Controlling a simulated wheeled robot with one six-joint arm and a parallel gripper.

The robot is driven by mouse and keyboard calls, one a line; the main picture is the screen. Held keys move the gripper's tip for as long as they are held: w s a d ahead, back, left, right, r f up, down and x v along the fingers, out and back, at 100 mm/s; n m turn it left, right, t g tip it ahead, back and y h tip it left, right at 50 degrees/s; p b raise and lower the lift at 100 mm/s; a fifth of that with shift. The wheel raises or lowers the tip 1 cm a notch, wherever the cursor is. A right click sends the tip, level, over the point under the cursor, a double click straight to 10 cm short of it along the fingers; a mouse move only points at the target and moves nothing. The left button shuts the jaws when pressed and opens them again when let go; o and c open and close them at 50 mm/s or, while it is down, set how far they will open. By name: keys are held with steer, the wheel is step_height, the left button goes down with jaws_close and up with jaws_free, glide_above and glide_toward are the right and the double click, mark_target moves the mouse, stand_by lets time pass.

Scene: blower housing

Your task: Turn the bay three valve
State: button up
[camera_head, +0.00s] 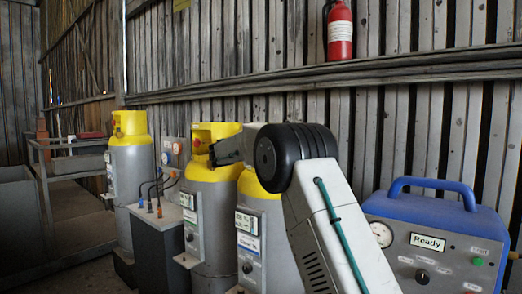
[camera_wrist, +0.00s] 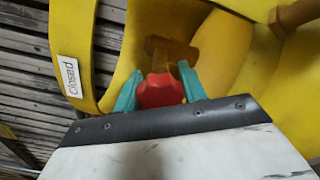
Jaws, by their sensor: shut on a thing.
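In the wrist view, my gripper (camera_wrist: 160,72) has its two teal fingers on either side of a red valve knob (camera_wrist: 159,92) and is shut on it. The knob sits in front of a brass valve body (camera_wrist: 170,50) inside a yellow cylinder collar (camera_wrist: 215,50). A white label reading "Closed" (camera_wrist: 69,75) is on the collar at the left and appears turned over. In the head view, my gripper (camera_head: 217,153) reaches from the right to the yellow top of the middle grey cylinder (camera_head: 205,172). I cannot read a bay number.
Another yellow-topped cylinder (camera_head: 130,165) stands to the left, and a third (camera_head: 262,225) is partly behind my arm. A blue machine reading "Ready" (camera_head: 428,242) stands at right. A grey box with cables (camera_head: 160,217) stands in front. A red extinguisher (camera_head: 340,32) hangs on the plank wall.

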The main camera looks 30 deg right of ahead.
steer(key=o, duration=1)
steer(key=shift+a, duration=0.1)
steer(key=shift+c, duration=0.2)
steer(key=v, duration=0.7)
steer(key=shift+a, duration=0.35)
steer(key=shift+s, duration=0.1)
